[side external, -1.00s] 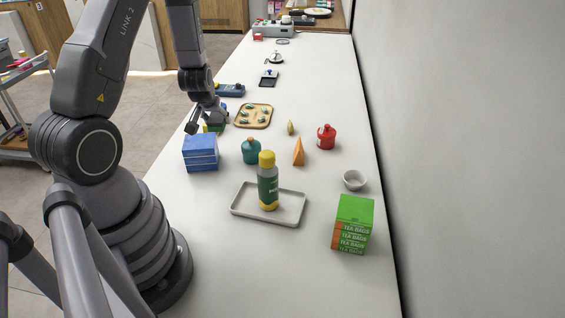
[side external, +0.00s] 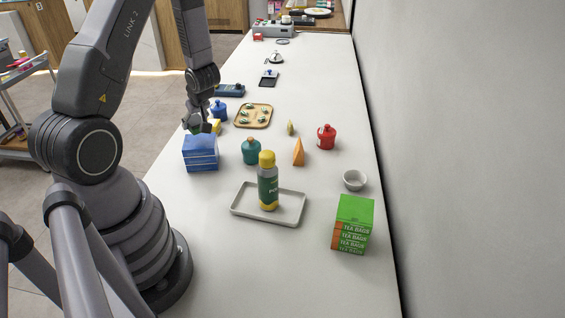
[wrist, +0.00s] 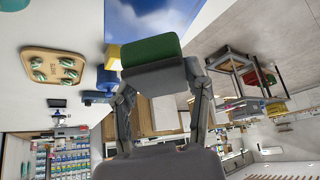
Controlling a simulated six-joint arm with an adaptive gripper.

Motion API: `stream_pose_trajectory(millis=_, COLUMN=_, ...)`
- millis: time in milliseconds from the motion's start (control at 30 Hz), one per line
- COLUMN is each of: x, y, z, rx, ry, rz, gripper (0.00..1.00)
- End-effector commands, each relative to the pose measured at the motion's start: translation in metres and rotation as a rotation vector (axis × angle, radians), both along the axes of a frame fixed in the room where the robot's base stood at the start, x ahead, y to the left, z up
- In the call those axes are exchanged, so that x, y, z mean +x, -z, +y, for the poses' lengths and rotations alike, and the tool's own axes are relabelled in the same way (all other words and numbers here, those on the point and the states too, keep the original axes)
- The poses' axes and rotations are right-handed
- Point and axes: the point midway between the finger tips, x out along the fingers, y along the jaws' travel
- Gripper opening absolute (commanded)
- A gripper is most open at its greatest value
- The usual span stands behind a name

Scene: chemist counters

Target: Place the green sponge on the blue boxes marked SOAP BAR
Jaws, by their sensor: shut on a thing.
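The green sponge (wrist: 152,49) is held at my gripper (wrist: 155,75) in the wrist view. In the side external view my gripper (side external: 205,126) hangs just above and behind the top of the blue boxes, and only a sliver of green shows beside it. The stack of blue boxes (side external: 201,155) stands at the counter's left edge. A blue surface, likely the boxes (wrist: 143,18), also fills the top of the wrist view beyond the sponge. Any print on the boxes is too small to read.
A blue pot (side external: 219,109) and a yellow item (side external: 216,127) stand behind the boxes. A teal pot (side external: 251,151) stands to their right. A grey tray (side external: 285,213) holds a yellow-capped bottle (side external: 268,184). A wooden board (side external: 267,116) lies farther back.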

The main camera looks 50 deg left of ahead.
Motion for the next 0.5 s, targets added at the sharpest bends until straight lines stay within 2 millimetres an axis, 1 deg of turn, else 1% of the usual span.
stream_pose_trajectory(millis=100, x=-0.001, y=0.017, z=-0.001, rx=-0.004, ry=0.001, rz=0.003, gripper=0.23)
stream_pose_trajectory(millis=233, x=-0.001, y=0.034, z=-0.001, rx=-0.003, ry=0.001, rz=0.003, gripper=0.23)
stream_pose_trajectory(millis=333, x=0.000, y=0.038, z=0.000, rx=-0.002, ry=0.001, rz=-0.002, gripper=0.23)
stream_pose_trajectory(millis=500, x=0.000, y=0.037, z=0.000, rx=-0.001, ry=0.000, rz=-0.002, gripper=0.23)
